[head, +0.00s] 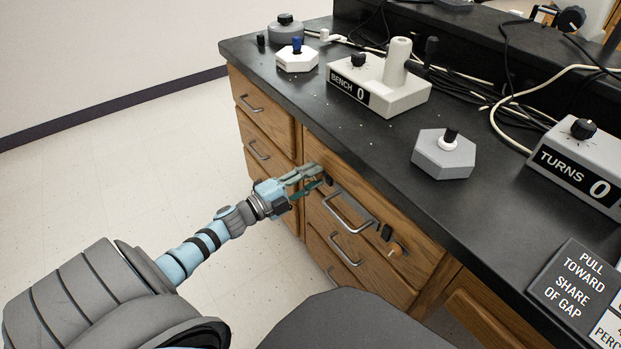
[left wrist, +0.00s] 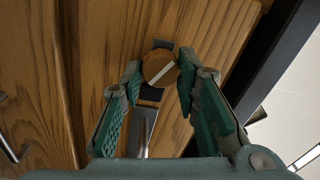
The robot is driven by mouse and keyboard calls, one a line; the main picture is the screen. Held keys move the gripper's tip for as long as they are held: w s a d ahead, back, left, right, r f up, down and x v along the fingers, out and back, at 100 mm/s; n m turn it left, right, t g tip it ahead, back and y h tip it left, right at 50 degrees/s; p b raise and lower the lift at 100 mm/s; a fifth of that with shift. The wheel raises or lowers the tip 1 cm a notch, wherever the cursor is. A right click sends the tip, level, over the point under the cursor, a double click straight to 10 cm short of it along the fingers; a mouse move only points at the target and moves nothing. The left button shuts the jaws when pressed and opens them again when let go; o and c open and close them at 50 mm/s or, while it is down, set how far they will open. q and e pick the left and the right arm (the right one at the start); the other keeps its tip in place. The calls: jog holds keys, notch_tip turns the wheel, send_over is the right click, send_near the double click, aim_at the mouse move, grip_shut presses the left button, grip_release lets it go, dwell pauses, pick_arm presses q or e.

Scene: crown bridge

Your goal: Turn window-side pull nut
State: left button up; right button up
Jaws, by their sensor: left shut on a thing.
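The drawer pull (head: 349,212) is a metal handle on the top wooden drawer, with a dark mount near each end. My left gripper (head: 318,177) is at the mount on the far left end and hides most of the nut there. In the left wrist view this nut (left wrist: 160,67) is a round brown knob with a pale line slanting across its face. The green fingers of the left gripper (left wrist: 157,80) are shut on it, one on each side. The other nut (head: 396,249), orange-brown, sits at the near right end, free. My right gripper is not in view.
Above the drawers is a black bench top (head: 330,120). It carries a "BENCH 0" box (head: 408,98), a "TURNS 0" box (head: 596,160), a grey hexagonal base with a knob (head: 455,162) and a "PULL TOWARD" sign (head: 572,285). The floor left of the drawers is clear.

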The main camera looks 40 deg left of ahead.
pick_arm(q)
jog(key=shift+m, duration=0.9)
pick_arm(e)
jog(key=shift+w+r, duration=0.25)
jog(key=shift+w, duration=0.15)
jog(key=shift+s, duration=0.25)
pick_arm(q)
jog(key=o, duration=1.1)
jog(key=shift+o, duration=0.3)
jog(key=shift+s, duration=0.1)
jog(key=v, duration=1.1)
jog(key=shift+s+a, duration=0.25)
jog(key=shift+s, duration=0.1)
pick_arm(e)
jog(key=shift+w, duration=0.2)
